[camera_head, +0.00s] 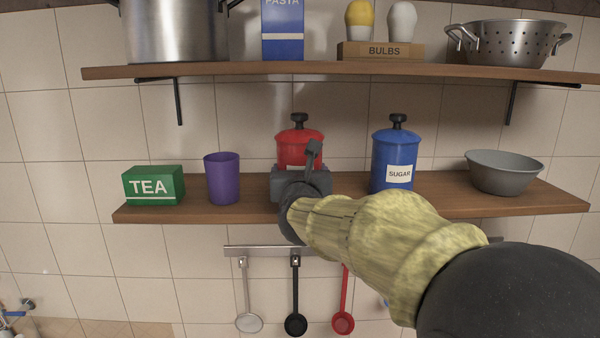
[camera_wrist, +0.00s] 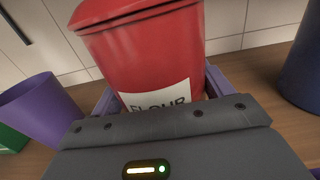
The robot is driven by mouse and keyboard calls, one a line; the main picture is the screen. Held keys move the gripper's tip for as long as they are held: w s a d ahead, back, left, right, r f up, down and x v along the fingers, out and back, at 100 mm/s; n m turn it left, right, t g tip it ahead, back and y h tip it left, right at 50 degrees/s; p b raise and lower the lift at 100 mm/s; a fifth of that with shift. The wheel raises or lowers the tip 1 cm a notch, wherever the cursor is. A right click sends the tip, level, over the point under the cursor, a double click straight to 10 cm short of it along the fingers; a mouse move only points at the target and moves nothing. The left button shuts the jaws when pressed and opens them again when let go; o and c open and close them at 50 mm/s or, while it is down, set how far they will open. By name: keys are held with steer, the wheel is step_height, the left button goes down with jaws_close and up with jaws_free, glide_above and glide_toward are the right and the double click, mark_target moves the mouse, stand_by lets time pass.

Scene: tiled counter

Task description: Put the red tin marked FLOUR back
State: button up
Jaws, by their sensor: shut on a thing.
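The red tin (camera_head: 299,146) with a black knob is at the lower shelf, between the purple cup and the blue SUGAR tin. In the wrist view the red tin (camera_wrist: 145,55) fills the middle, its white FLOUR label partly hidden by my gripper. My gripper (camera_head: 300,180) is shut on the tin's lower part, with a finger on each side in the wrist view (camera_wrist: 158,98). The tin looks roughly upright in the head view. Its base is hidden behind my gripper, so I cannot tell whether it touches the shelf.
The lower wooden shelf (camera_head: 450,200) also holds a green TEA box (camera_head: 153,186), purple cup (camera_head: 222,179), blue SUGAR tin (camera_head: 391,155) and grey bowl (camera_head: 503,173). The upper shelf (camera_head: 330,69) is above the tin. Ladles hang from a rail (camera_head: 270,251) below.

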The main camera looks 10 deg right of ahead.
steer(key=o, duration=1.3)
steer(key=shift+r+p, duration=0.15)
steer(key=shift+p, duration=0.15)
steer(key=shift+s+a+f+b, duration=0.1)
steer(key=shift+s+f+b, duration=0.15)
steer(key=shift+b, duration=0.1)
steer(key=s+b, duration=0.1)
steer(key=s, duration=0.2)
steer(key=s+a+b, duration=0.1)
steer(key=s, duration=0.3)
steer(key=s+a+b, duration=0.1)
steer(key=s, duration=0.3)
steer(key=shift+s+a+r, duration=0.1)
steer(key=shift+s+a, duration=0.05)
